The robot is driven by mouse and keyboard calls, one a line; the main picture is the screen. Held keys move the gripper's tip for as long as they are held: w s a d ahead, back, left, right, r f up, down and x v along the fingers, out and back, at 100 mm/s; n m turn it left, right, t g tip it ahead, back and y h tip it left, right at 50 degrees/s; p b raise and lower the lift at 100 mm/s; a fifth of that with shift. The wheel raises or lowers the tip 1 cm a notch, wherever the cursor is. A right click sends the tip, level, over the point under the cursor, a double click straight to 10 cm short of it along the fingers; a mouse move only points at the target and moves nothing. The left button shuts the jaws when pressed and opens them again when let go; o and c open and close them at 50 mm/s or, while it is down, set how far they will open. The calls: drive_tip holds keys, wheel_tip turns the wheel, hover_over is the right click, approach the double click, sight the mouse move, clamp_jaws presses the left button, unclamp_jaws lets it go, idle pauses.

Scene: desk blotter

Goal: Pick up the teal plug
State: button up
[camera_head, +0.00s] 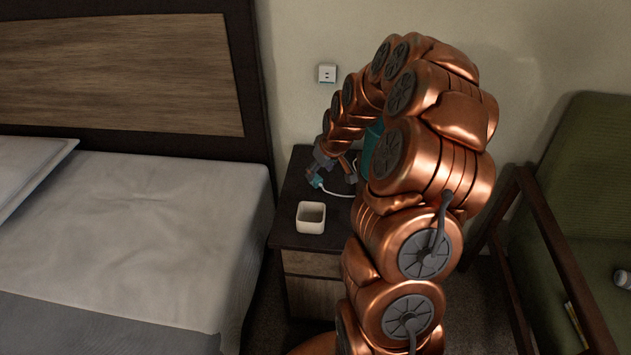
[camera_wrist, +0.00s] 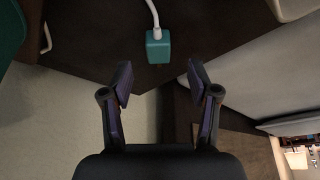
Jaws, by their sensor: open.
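The teal plug (camera_wrist: 158,48) is a small block with a white cord in the wrist view. It lies on the dark nightstand top (camera_wrist: 98,60), near its edge. My gripper (camera_wrist: 160,78) is open and empty, with the plug just beyond and between its fingertips. In the head view the plug (camera_head: 317,182) is a small teal patch beside my gripper (camera_head: 313,172), partly hidden by it. The white cord (camera_head: 338,193) runs right from the plug until my arm hides it.
A white square cup (camera_head: 311,217) stands at the front of the nightstand. A teal object (camera_head: 371,145) stands behind my arm. A wall socket (camera_head: 327,73) is above. The bed (camera_head: 140,230) is left; a green armchair (camera_head: 590,190) is right.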

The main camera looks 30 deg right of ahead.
sight(316, 178)
drive_tip(key=shift+x, duration=2.6)
drive_tip(key=shift+d, duration=0.15)
drive_tip(key=shift+c, duration=0.3)
drive_tip(key=shift+s, duration=0.1)
clamp_jaws()
drive_tip(key=shift+r, duration=0.1)
